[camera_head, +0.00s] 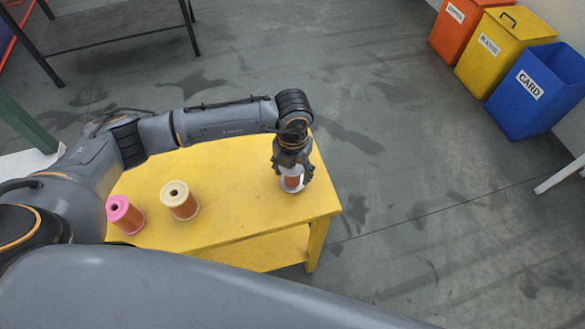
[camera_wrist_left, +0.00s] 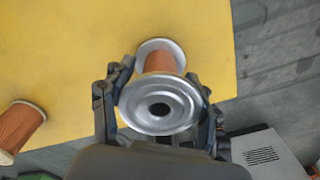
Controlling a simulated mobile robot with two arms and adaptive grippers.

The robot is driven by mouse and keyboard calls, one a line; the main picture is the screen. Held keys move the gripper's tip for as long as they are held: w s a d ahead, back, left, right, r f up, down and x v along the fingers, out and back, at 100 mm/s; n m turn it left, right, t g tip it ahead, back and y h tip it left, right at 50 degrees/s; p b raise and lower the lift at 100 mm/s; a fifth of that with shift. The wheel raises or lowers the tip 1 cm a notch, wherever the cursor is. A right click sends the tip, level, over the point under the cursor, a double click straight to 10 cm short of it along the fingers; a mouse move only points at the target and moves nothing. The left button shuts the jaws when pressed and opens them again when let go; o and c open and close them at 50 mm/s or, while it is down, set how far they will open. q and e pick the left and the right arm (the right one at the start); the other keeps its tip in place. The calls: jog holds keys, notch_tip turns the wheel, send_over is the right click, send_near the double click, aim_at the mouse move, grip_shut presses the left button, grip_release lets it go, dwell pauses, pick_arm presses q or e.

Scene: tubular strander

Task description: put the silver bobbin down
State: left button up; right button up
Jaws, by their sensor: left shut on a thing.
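The silver bobbin, wound with copper-coloured wire, is between the fingers of my left gripper (camera_head: 292,172) in the head view. In the left wrist view the silver bobbin (camera_wrist_left: 160,105) shows its silver flange and centre hole, with one finger of the left gripper on each side. The gripper is shut on it. The bobbin is over the right part of the yellow table (camera_head: 240,215), near its edge. Whether its lower flange touches the table top I cannot tell. My right gripper is not in view.
A cream bobbin (camera_head: 180,200) and a pink bobbin (camera_head: 125,215) stand on the table's left part. Table top between the cream and silver bobbins is clear. Orange (camera_head: 468,28), yellow (camera_head: 505,48) and blue (camera_head: 537,92) bins stand at the far right.

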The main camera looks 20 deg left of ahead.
pick_arm(q)
jog(key=shift+f, duration=0.1)
jog(key=o, duration=1.2)
jog(key=shift+r, duration=0.55)
notch_tip(320, 180, up, 11)
jog(key=shift+r+b, duration=0.1)
jog(key=shift+b, duration=0.85)
jog(key=shift+s, duration=0.1)
